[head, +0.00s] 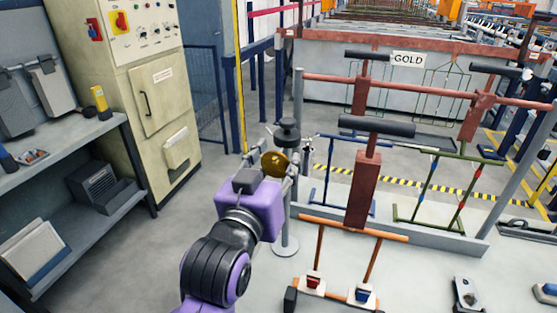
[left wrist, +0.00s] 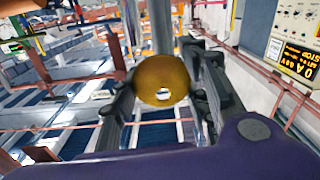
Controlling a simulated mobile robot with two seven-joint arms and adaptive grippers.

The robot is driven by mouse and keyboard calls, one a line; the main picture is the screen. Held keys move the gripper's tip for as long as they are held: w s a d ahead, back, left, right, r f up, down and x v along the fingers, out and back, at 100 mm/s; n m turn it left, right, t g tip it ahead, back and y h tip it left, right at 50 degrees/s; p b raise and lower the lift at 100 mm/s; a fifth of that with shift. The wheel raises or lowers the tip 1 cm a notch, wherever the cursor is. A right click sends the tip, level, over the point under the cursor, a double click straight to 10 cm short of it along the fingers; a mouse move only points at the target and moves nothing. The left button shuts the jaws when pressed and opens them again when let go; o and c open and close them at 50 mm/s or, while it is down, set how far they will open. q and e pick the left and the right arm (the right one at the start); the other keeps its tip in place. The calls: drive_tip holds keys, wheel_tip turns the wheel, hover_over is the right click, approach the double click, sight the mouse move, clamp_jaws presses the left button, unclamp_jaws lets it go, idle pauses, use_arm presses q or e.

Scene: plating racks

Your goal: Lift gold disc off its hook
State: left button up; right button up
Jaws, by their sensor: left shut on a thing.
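The gold disc (head: 274,163) is a small round plate beside the dark-topped grey post (head: 287,131) left of the racks. My left gripper (head: 281,165), on a purple wrist, is shut on the disc. In the left wrist view the gold disc (left wrist: 160,76) faces the camera between the two dark fingers of the gripper (left wrist: 163,92), with a small hole low in it. A grey post (left wrist: 162,28) stands behind the disc there. The hook itself is hidden, so I cannot tell whether the disc still touches it. My right gripper is not in view.
A red and orange rack with a black bar (head: 376,127) stands close on the right. A GOLD sign (head: 408,59) hangs behind on the tank wall. A cream control cabinet (head: 150,90) and grey shelves (head: 80,215) are on the left. Floor between them is clear.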

use_arm(q)
drive_tip(key=o, duration=1.2)
drive_tip(key=shift+o, duration=0.2)
